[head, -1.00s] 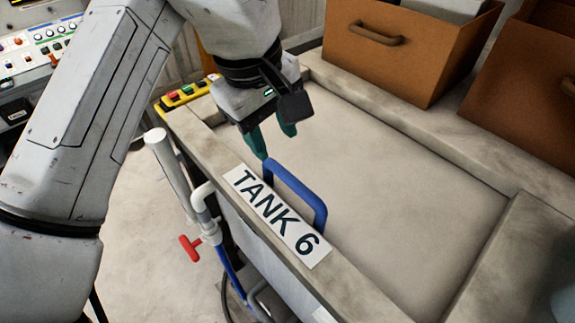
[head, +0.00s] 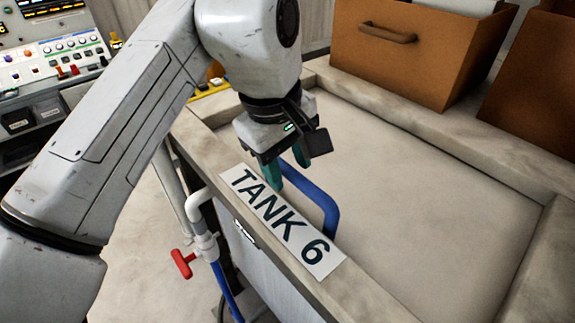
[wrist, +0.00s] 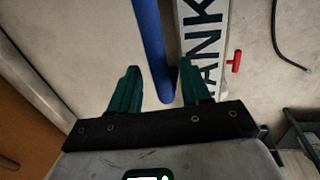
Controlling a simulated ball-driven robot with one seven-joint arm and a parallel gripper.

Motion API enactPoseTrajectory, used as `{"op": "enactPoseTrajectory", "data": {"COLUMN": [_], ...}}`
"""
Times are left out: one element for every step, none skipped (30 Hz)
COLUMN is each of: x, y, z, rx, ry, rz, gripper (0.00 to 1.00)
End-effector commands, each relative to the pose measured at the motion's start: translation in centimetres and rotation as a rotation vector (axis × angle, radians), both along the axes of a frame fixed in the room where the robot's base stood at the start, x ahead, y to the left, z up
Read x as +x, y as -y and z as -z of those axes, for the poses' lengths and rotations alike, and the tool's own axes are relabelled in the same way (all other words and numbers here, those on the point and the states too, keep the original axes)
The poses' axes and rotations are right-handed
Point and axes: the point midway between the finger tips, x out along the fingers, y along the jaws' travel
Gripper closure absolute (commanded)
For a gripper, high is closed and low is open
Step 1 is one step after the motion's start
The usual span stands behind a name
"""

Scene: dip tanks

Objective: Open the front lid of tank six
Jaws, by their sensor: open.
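The blue handle (head: 318,190) stands on the pale lid (head: 430,200) of the tank, just behind the white TANK 6 sign (head: 284,222). My gripper (head: 289,175) is open, with teal fingers pointing down at the far end of the handle. One finger hides part of that end. In the wrist view my gripper (wrist: 162,70) has the blue handle (wrist: 150,45) running between its two fingers, with nothing clamped. The sign (wrist: 203,40) lies beside the right finger. The lid looks flat and closed.
Brown bins (head: 405,50) stand behind the tank on its rim. White and blue piping with a red valve handle (head: 183,263) runs along the tank's front side. A control panel (head: 50,60) stands at the upper left. The lid's right part is clear.

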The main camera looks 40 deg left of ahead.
Motion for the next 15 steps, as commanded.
{"op": "enactPoseTrajectory", "data": {"x": [0.0, 0.0, 0.0, 0.0, 0.0, 0.0, 0.0, 0.0, 0.0, 0.0, 0.0, 0.0, 0.01, 0.01, 0.01], "y": [0.0, 0.0, 0.0, 0.0, 0.0, 0.0, 0.0, 0.0, 0.0, 0.0, 0.0, 0.0, 0.0, 0.0, 0.0], "z": [-0.03, -0.03, -0.03, -0.04, -0.03, -0.03, -0.03, -0.03, -0.03, -0.03, -0.03, -0.03, -0.02, -0.02, -0.02], "rx": [0.0, 0.0, 0.0, 0.0, 0.0, 0.0, 0.0, 0.0, 0.0, 0.0, 0.0, 0.0, 0.0, 0.0, 0.0], "ry": [0.0, 0.0, 0.0, 0.0, 0.0, 0.0, 0.0, 0.0, 0.0, 0.0, 0.0, 0.0, 0.0, 0.0, 0.0], "rz": [0.0, 0.0, 0.0, 0.0, 0.0, 0.0, 0.0, 0.0, 0.0, 0.0, 0.0, 0.0, 0.0, 0.0, 0.0], "gripper": [0.53, 0.53, 0.53, 0.53, 0.53, 0.56, 0.59, 0.62, 0.66, 0.69, 0.72, 0.76, 0.78, 0.81, 0.85]}}
